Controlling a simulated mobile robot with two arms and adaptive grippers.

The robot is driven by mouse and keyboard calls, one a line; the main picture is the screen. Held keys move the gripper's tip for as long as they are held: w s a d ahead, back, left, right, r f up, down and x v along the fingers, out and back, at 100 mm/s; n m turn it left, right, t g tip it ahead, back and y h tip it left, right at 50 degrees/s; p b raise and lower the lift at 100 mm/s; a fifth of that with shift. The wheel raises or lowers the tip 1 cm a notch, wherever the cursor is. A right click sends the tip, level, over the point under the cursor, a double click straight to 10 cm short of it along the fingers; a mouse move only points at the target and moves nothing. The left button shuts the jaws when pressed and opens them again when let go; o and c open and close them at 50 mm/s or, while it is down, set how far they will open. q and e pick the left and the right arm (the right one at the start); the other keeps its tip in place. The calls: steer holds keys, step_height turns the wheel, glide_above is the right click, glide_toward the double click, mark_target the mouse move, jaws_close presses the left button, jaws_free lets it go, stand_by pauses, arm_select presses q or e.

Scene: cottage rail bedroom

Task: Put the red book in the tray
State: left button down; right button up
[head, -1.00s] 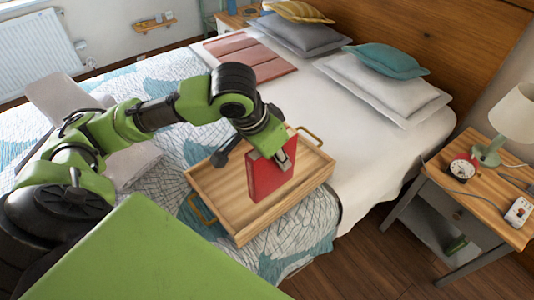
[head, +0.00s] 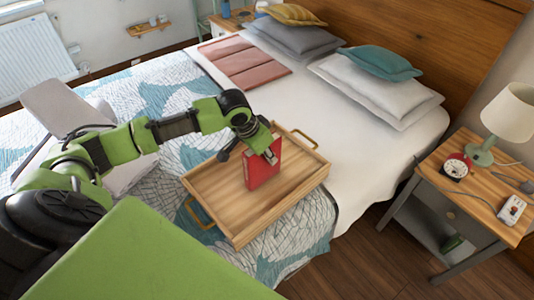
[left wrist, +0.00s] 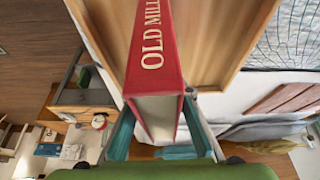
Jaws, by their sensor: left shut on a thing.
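The red book (head: 264,166) is upright in the head view, over the inside of the wooden tray (head: 219,226) on the bed. My left gripper (head: 271,155) is shut on the book's upper edge. In the left wrist view the book (left wrist: 157,50) stands between the two fingers of the left gripper (left wrist: 160,125), its spine lettering reading "OLD MILL". Whether the book's lower edge touches the tray floor I cannot tell. My right gripper is not in view.
The tray has brass handles and lies on a patterned bedspread (head: 290,235). Pillows (head: 375,85) lie toward the headboard. A nightstand (head: 470,190) with a lamp (head: 510,112), a clock and a socket strip stands at the right. A grey object (head: 65,105) is on the bed at left.

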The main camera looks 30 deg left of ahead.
arm_select(q)
steer(key=shift+f, duration=0.1)
steer(key=c, duration=1.8)
jaws_free()
steer(key=shift+f, duration=0.15)
steer(key=v, duration=1.2)
